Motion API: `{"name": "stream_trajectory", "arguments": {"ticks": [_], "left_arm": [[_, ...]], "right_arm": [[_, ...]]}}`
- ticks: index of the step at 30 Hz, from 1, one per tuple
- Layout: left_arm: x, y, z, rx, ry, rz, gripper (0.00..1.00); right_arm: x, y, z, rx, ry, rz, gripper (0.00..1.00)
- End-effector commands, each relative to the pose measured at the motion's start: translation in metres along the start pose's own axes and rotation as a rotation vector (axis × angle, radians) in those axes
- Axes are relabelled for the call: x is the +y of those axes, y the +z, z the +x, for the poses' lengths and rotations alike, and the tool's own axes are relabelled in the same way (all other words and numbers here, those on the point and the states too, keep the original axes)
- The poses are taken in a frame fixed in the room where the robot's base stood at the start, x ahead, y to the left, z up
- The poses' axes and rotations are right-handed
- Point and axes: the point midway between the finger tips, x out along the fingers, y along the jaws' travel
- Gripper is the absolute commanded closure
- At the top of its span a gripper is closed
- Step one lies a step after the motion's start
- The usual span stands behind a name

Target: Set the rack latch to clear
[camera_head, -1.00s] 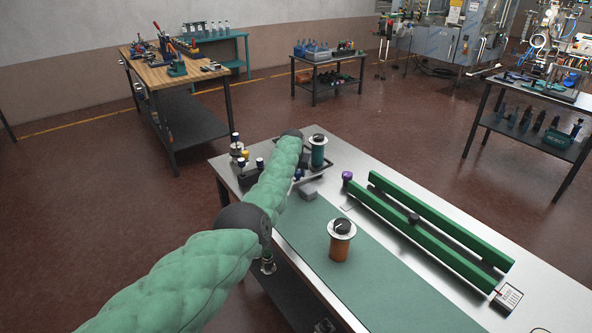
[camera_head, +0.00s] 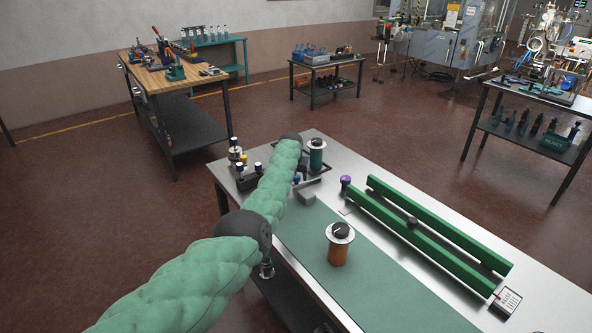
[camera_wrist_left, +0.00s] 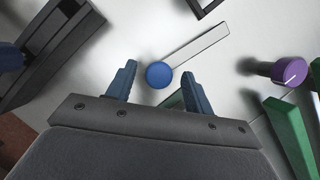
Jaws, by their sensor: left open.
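In the left wrist view a round blue knob (camera_wrist_left: 159,74) sits at one end of a flat pale lever (camera_wrist_left: 200,47) over the metal table. My left gripper (camera_wrist_left: 159,69) is open and empty, with one blue finger on each side of the knob. Whether the fingers touch it I cannot tell. A purple knob (camera_wrist_left: 290,71) with a white line is at the right; it also shows in the head view (camera_head: 346,181) at the left end of a green rail (camera_head: 415,238). Which part is the rack latch is unclear. My right gripper is out of view.
An orange spool (camera_head: 338,253) stands on the green mat (camera_head: 375,295). A teal spool (camera_head: 316,159) stands at the table's far end. A second green rail (camera_head: 440,222) runs behind the first. A dark frame (camera_wrist_left: 48,50) is left of the gripper.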

Motion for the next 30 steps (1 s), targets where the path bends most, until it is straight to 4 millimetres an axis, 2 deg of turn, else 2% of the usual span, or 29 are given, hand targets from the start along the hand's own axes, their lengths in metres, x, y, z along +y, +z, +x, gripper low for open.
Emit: {"name": "stream_trajectory", "arguments": {"ticks": [8,11,15,18,21,30], "left_arm": [[-0.002,0.0,-0.023,-0.003,-0.001,0.0,0.48],[-0.002,0.0,-0.033,-0.004,0.0,0.0,0.48],[-0.002,0.0,-0.048,-0.004,0.0,0.001,0.48],[-0.003,0.001,-0.058,-0.003,-0.001,0.001,0.48],[-0.003,0.001,-0.067,-0.002,-0.001,0.001,0.48],[-0.003,0.001,-0.074,-0.001,-0.001,0.001,0.48]], "right_arm": [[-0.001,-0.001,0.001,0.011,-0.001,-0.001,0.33],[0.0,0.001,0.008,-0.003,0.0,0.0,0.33],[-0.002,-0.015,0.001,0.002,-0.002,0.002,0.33],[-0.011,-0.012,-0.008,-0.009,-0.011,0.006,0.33],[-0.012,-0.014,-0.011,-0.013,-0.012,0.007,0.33],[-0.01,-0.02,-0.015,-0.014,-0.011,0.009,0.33]]}}
